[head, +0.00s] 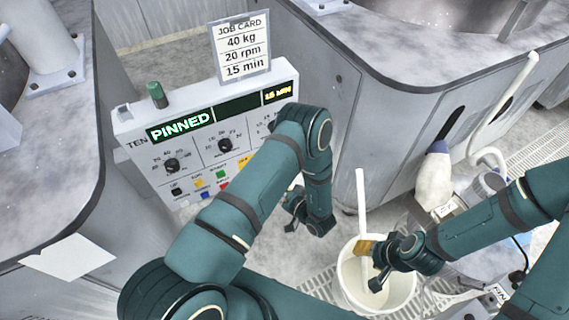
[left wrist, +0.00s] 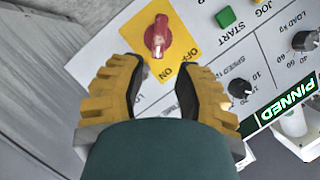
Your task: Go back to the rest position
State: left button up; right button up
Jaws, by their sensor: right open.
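My left arm comes in from the left and bends down in front of the control panel (head: 205,140). My left gripper (head: 290,212) is mostly hidden behind its own links in the head view. In the left wrist view my left gripper (left wrist: 158,85) shows two yellow fingers, apart and empty. A red rotary switch (left wrist: 158,38) on a yellow OFF/ON plate lies just beyond the fingertips; I see no contact. My right gripper (head: 371,263) is open over a white bucket (head: 347,290), with one yellow finger visible. I cannot make out anything held in it.
The panel reads PINNED and 15 MIN, with a job card (head: 240,47) above. A white rod (head: 361,200) stands in the bucket. A white bottle (head: 433,178) is to the right. Grey machine housings (head: 350,100) flank the panel; floor grating (head: 320,285) lies below.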

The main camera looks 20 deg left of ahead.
pick_arm(q)
jog(key=d+h, duration=0.5)
jog(key=h, duration=0.6)
jog(key=s+d+r+m+g+h, duration=0.1)
jog(key=s+d+r+g+h, duration=0.1)
jog(key=s, duration=0.4)
jog(key=s+d+r+m+g+h, duration=0.1)
jog(key=s+d+r+g+h, duration=0.1)
jog(key=s+d+r+h, duration=0.2)
jog(key=s+d+r, duration=0.1)
jog(key=s, duration=0.1)
jog(key=shift+s+g+h, duration=0.3)
jog(key=shift+s, duration=0.05)
jog(key=shift+s, duration=0.1)
